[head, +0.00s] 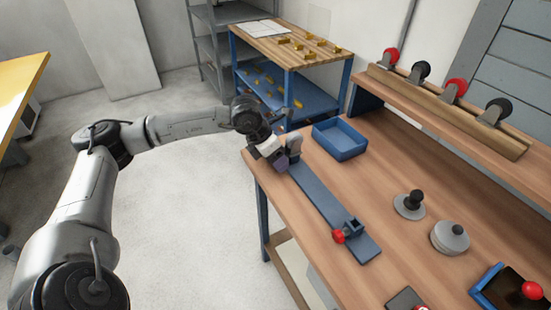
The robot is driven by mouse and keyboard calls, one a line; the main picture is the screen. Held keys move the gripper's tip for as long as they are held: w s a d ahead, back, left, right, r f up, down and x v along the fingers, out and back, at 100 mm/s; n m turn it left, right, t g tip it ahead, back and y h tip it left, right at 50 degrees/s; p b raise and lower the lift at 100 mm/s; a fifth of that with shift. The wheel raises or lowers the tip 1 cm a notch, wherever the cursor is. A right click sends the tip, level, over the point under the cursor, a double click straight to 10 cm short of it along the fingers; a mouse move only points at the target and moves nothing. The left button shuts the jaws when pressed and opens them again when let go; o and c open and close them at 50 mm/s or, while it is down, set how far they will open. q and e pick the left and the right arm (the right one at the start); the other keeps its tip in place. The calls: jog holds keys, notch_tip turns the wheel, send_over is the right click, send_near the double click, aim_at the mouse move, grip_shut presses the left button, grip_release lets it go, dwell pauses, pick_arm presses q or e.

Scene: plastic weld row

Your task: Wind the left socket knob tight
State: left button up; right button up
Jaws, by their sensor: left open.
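A long blue-grey bar (318,201) lies on the wooden bench and runs from the bench's left edge towards the front. Its near end carries a dark blue socket (354,226) with a red knob (338,236) on its left side. At its far left end stands a grey upright block (294,145), which seems to be the left socket. My left gripper (282,162) is open at that end, close beside this block. The gripper hides the left socket's knob, and I cannot tell whether the fingers touch it. My right gripper is not in view.
A blue tray (340,141) stands behind the bar. Round grey weights (450,238) and a black-knobbed disc (409,205) stand to the right. A blue-edged box (505,288) is at the lower right. A raised shelf (450,108) holds several red and black-handled tools.

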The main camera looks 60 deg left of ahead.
pick_arm(q)
jog(key=c, duration=0.9)
jog(key=shift+r, duration=0.1)
